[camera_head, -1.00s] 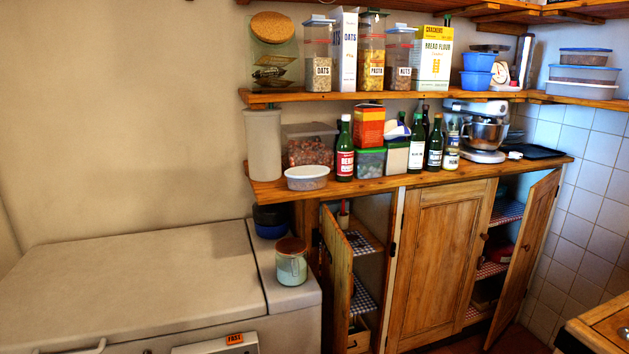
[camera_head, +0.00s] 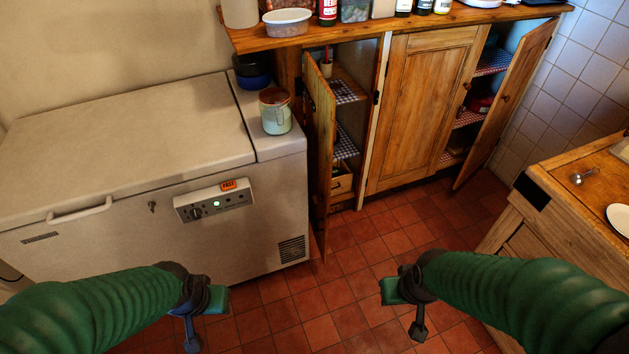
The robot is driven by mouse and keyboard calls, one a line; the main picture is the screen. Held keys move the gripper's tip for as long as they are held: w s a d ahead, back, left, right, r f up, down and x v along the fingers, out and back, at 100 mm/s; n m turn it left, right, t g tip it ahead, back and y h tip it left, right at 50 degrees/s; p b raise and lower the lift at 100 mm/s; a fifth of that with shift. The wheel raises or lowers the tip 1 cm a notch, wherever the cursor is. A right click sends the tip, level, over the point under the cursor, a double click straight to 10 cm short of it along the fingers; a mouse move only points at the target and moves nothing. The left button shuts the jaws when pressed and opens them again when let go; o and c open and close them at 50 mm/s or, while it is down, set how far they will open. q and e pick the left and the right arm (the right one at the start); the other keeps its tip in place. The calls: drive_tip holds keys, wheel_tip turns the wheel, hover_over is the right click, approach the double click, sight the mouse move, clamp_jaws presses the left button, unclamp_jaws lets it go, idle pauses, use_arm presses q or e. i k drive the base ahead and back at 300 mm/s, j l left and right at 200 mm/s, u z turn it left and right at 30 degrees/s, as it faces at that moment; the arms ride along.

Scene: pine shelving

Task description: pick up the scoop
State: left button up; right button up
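A small shiny metal object with a rounded end, which looks like the scoop (camera_head: 583,177), lies on the wooden worktop (camera_head: 562,170) at the right edge of the head view. Its fine shape is too small to make out. My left gripper (camera_head: 204,318) is low in front of the white chest freezer, far to the left of the scoop. My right gripper (camera_head: 405,308) hangs over the red tiled floor, left of the worktop and lower in the picture. Both are well apart from the scoop. Nothing shows held in either; their finger gaps are unclear.
The chest freezer (camera_head: 120,130) fills the left, with a lidded jar (camera_head: 275,112) on its right end. Cupboard doors (camera_head: 510,100) stand open at the back. A white plate (camera_head: 619,219) lies near the scoop. The tiled floor (camera_head: 350,250) is clear between.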

sight(577, 179)
drive_tip(key=z, duration=1.75)
drive_tip(key=i+j+z, duration=0.1)
drive_tip(key=z, duration=0.3)
drive_tip(key=i+j+z, duration=0.2)
drive_tip(key=z, duration=0.2)
